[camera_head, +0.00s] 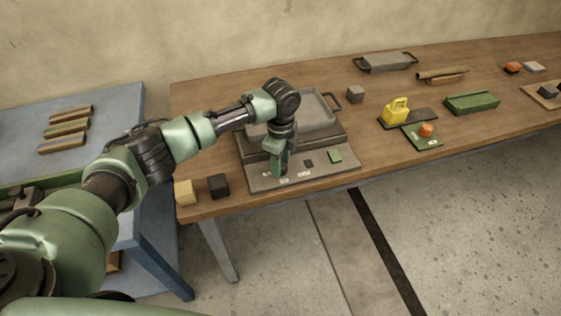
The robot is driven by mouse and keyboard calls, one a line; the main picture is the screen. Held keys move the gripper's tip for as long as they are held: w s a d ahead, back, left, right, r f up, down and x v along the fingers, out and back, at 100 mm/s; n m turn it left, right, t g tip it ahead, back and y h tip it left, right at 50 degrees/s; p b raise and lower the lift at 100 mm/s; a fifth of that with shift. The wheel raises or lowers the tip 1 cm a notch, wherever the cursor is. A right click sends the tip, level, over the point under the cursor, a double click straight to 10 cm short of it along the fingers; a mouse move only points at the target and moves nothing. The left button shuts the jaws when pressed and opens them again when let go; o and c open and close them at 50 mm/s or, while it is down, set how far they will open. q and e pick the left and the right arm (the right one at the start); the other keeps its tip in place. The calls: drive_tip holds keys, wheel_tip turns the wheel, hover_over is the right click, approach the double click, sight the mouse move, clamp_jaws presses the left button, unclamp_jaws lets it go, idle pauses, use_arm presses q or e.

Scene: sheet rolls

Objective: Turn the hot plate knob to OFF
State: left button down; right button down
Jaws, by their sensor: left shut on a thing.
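The hot plate (243,150) is a dark grey slab with a grey tray (318,113) on top, on the wooden table. A lighter grey panel (330,173) with small white labels lies along its front. My left gripper (279,172) points down onto the left part of this panel. It is shut on the knob, which the fingers hide, so I cannot tell its setting. A small green square (335,156) and a small dark square (309,163) sit on the panel to the right. My right gripper is not in view.
A yellow block (185,193) and a black block (218,186) stand left of the panel near the table's front edge. A yellow padlock-shaped thing (396,112), an orange knob (427,130) and a green tray (472,103) are to the right. A blue table (110,108) is at left.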

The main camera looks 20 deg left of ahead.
use_arm(q)
drive_tip(key=shift+r+n+p, duration=0.15)
drive_tip(key=shift+n+p, duration=0.25)
drive_tip(key=shift+p, duration=0.15)
drive_tip(key=n+p, duration=0.4)
drive_tip(key=shift+r+p, duration=0.1)
drive_tip(key=shift+p, duration=0.2)
drive_tip(key=n+p, duration=0.2)
drive_tip(key=shift+n, duration=0.4)
drive_tip(key=n+p, duration=0.4)
drive_tip(key=n, duration=0.1)
drive_tip(key=n+p, duration=0.2)
drive_tip(key=n, duration=0.3)
drive_tip(key=shift+f, duration=0.2)
drive_tip(key=c, duration=0.9)
unclamp_jaws()
